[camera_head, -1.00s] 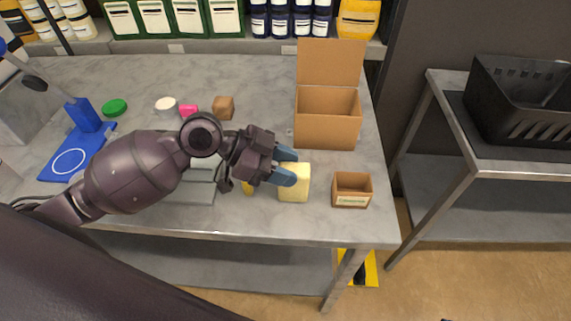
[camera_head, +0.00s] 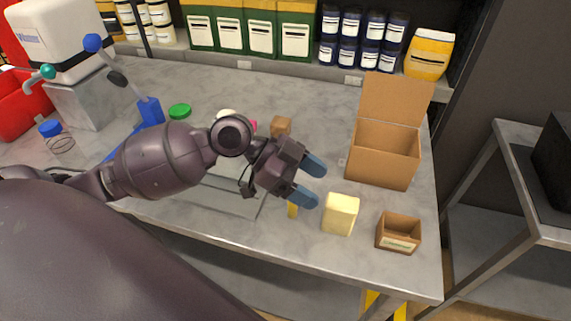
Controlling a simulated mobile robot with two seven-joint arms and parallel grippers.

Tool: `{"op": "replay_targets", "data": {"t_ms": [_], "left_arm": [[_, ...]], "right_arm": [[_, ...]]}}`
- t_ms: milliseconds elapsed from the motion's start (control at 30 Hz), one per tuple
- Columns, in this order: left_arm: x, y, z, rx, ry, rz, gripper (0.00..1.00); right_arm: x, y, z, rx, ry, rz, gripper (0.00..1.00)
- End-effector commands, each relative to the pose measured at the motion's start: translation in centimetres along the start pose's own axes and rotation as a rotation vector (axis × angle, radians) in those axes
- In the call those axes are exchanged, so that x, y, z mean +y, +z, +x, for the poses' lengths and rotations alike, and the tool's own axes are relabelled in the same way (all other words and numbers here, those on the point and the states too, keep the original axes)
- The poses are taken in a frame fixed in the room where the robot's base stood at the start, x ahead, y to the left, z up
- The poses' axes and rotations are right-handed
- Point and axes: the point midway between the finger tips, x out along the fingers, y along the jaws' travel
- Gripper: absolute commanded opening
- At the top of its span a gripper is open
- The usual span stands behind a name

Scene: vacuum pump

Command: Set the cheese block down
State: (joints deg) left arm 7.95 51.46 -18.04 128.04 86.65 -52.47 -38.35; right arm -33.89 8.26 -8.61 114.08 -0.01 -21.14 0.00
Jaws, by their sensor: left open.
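The pale yellow cheese block (camera_head: 340,214) stands on the grey table near its front edge, to the left of a small labelled cardboard box. My left gripper (camera_head: 312,181) is open, with its two blue fingertips apart and nothing between them. It is up and to the left of the cheese block in the picture and looks clear of it. My right gripper is not in view.
A small open box (camera_head: 398,233) is right of the cheese. A larger open cardboard box (camera_head: 384,153) stands behind. A small brown block (camera_head: 281,126) and a green lid (camera_head: 180,111) lie further back. Shelves with containers line the rear.

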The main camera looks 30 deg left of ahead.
Motion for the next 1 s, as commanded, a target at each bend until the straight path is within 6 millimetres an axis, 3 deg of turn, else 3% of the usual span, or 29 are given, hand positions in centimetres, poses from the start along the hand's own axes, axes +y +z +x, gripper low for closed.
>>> {"op": "replay_targets", "data": {"t_ms": [200, 400, 1000], "left_arm": [[0.0, 0.1, -4.0, -0.003, -0.001, 0.0, 0.68], [0.0, 0.0, -6.1, -0.001, -0.001, 0.0, 0.68], [0.0, -0.1, -6.7, 0.001, 0.001, 0.001, 0.68]], "right_arm": [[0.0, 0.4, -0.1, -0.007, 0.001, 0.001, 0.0], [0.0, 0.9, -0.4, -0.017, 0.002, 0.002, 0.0], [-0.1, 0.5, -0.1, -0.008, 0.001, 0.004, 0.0]]}}
